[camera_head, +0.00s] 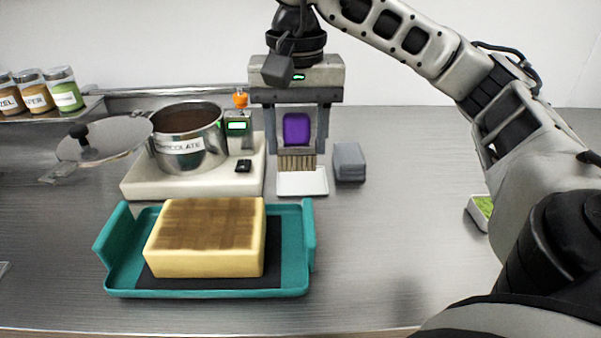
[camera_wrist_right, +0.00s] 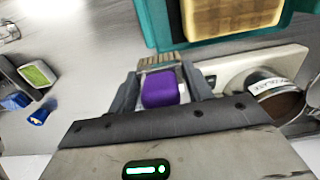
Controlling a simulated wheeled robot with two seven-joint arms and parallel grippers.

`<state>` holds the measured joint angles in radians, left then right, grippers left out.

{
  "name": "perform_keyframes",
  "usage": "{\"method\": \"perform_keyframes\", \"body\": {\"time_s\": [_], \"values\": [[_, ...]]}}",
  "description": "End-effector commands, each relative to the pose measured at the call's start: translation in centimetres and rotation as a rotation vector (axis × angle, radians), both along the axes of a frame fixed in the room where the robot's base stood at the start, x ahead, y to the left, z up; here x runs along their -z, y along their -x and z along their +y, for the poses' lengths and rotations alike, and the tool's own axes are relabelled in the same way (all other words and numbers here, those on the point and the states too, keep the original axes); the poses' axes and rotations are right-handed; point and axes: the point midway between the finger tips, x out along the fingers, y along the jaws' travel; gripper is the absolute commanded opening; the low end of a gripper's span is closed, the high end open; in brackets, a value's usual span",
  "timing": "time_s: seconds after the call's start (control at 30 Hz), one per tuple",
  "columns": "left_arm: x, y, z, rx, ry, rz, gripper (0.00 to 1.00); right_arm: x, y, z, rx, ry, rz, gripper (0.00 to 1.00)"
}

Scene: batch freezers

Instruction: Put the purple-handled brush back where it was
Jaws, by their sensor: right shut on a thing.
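The purple-handled brush (camera_head: 297,130) is upright with its bristles pointing down, just over or touching a small white tray (camera_head: 302,182); I cannot tell if they touch. My right gripper (camera_head: 296,140) is shut on the brush's purple handle, its fingers on either side. The brush also shows between the fingers in the right wrist view (camera_wrist_right: 161,86), bristles pointing away from the palm. My left gripper is not in view.
A teal tray (camera_head: 310,240) holds a yellow cake block (camera_head: 205,262) in front. A pot of chocolate (camera_head: 187,150) on a white base (camera_head: 140,183) stands left of the gripper. A grey block (camera_head: 349,162) is close right. A green-filled container (camera_head: 480,212) lies farther right.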

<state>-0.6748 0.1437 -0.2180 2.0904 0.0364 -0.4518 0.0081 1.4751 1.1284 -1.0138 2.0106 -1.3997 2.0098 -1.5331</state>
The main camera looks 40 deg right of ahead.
Motion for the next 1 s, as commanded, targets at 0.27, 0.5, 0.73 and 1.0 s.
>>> {"method": "perform_keyframes", "body": {"time_s": [0.27,0.5,0.73,1.0], "values": [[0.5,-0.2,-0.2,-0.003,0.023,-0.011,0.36,3.2,-4.5,-4.7,0.008,-0.002,0.007,0.29],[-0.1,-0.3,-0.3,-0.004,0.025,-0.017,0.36,6.8,-7.4,-7.8,0.004,0.001,0.007,0.29],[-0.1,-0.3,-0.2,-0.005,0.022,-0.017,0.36,8.7,-8.5,-8.9,0.001,0.001,0.003,0.29],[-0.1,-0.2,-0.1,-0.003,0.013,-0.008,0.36,12.0,-8.9,-9.5,0.0,0.002,0.004,0.29]]}}
